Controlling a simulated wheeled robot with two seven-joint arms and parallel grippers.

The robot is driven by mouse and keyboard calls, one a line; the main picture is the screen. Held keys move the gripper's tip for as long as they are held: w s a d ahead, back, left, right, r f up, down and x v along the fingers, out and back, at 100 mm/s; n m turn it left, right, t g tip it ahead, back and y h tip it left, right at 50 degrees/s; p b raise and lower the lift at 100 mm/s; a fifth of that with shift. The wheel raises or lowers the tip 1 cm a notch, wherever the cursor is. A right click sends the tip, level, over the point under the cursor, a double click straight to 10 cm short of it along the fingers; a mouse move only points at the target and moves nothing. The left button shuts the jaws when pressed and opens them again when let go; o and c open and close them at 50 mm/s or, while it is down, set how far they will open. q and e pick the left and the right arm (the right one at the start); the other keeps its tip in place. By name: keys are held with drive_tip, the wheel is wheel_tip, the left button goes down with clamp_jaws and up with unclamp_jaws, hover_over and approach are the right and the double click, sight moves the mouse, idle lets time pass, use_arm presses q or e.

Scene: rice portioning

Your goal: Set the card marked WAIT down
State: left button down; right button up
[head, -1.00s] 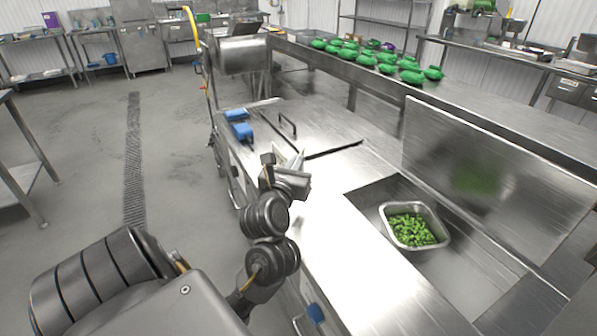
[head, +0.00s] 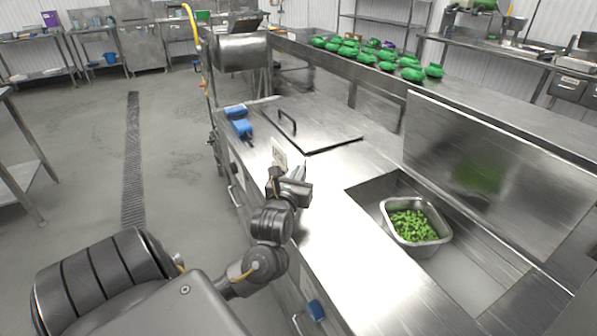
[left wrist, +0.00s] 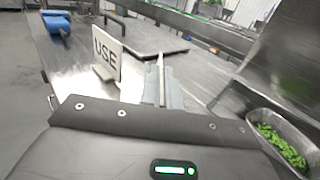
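My left gripper (head: 300,174) is above the steel counter, left of the sink. In the left wrist view its fingers (left wrist: 162,92) are close together on a thin pale card (left wrist: 160,66), seen edge-on. No marking shows on this card, so I cannot read WAIT. A second pale card (left wrist: 107,53), marked USE, stands upright on the counter to the left of the fingers and apart from them. That card also shows in the head view (head: 279,152), just beyond the gripper. My right gripper is out of view.
A metal pan of green pieces (head: 446,228) sits in the sink recess at right. Blue objects (head: 241,128) lie at the counter's far left edge, beside a steel lid with a handle (head: 287,122). Bare counter (head: 335,250) extends in front.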

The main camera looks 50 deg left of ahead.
use_arm(q)
drive_tip(key=shift+f, duration=0.15)
drive_tip(key=c, duration=1.6)
unclamp_jaws()
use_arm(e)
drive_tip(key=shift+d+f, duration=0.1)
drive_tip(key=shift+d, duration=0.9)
